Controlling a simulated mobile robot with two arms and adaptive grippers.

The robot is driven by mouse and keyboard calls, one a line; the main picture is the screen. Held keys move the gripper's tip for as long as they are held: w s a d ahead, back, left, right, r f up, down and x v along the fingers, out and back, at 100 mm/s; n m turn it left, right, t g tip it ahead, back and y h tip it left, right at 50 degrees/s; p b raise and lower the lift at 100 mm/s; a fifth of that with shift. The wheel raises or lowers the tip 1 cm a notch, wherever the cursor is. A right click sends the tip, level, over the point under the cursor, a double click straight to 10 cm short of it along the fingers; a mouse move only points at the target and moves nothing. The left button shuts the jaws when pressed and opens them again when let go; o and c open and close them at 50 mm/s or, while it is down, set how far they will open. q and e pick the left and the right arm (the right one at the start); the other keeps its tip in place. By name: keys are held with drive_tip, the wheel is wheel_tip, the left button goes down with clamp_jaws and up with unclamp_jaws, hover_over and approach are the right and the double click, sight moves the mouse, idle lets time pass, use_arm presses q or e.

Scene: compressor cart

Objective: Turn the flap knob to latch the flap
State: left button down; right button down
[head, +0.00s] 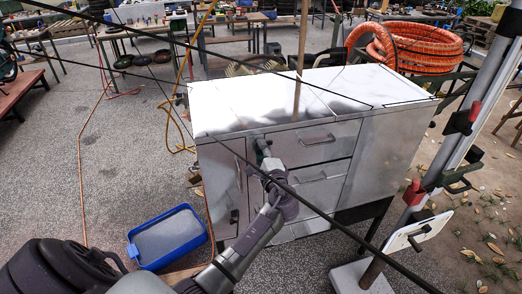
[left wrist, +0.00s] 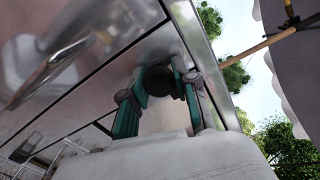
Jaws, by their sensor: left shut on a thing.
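The metal cart (head: 393,142) has a pale, shiny top and drawers with bar handles on its front. My left gripper (head: 262,146) reaches to the upper front of the cart, left of the top drawer's handle. In the left wrist view its two teal-and-grey fingers (left wrist: 158,88) close around a dark round knob (left wrist: 158,79) on a smooth metal panel. The knob is hidden behind the gripper in the head view. I cannot tell from these frames which way the knob is turned. My right gripper is not in view.
A blue tray (head: 180,256) lies on the ground left of the cart. An orange coiled hose (head: 420,48) is behind the cart at right. A metal pole with red clamps stands at right. Thin dark lines cross the head view. The paving at left is mostly clear.

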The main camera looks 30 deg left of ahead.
use_arm(q)
drive_tip(key=shift+f, duration=0.1)
drive_tip(key=c, duration=0.9)
unclamp_jaws()
drive_tip(key=shift+o, duration=0.2)
drive_tip(key=shift+d, duration=0.1)
drive_tip(key=v, duration=1.2)
